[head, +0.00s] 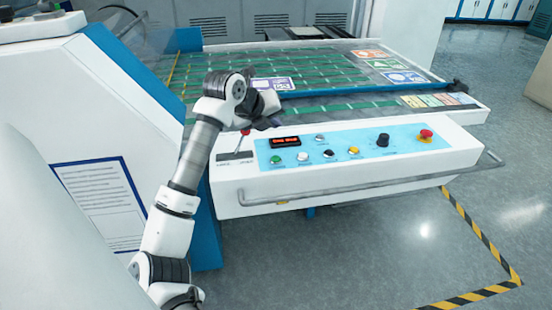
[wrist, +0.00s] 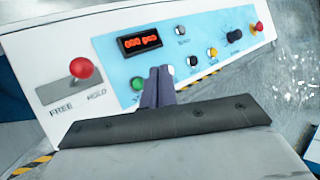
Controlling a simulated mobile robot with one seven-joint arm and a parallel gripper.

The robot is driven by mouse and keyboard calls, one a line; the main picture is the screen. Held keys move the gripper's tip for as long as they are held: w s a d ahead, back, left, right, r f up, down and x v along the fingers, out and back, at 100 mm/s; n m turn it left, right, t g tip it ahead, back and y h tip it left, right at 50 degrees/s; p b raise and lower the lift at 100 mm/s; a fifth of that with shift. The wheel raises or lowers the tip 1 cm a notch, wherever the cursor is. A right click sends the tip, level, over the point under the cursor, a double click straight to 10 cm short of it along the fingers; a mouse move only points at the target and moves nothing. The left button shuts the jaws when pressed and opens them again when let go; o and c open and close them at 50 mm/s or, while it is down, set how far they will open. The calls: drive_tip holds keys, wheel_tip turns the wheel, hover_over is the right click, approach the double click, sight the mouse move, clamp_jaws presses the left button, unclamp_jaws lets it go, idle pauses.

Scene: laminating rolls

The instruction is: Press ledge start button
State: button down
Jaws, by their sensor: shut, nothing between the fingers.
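The ledge (head: 240,195) is a white front panel with a light blue control face. Its green button (head: 275,160), which looks like the start button, sits below a red-lit display (head: 285,142). In the wrist view the green button (wrist: 137,83) shows just left of my fingertips, partly close to their edge. My gripper (head: 276,122) is above the panel's back edge in the head view. In the wrist view my gripper (wrist: 159,72) has its two dark fingers together with nothing between them. I cannot tell its exact distance from the panel; no contact with the button shows.
A red-knobbed lever (wrist: 81,69) marked FREE and HOLD stands left of the button. White, black and yellow buttons, a dark knob (head: 382,140) and a red mushroom button (head: 426,135) lie to the right. A metal rail (head: 350,188) runs along the front.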

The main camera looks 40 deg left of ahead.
sight(273, 160)
wheel_tip(273, 160, down, 8)
drive_tip(key=b, duration=0.5)
drive_tip(key=shift+f, duration=0.2)
idle(1.7)
drive_tip(key=shift+f+b, duration=0.4)
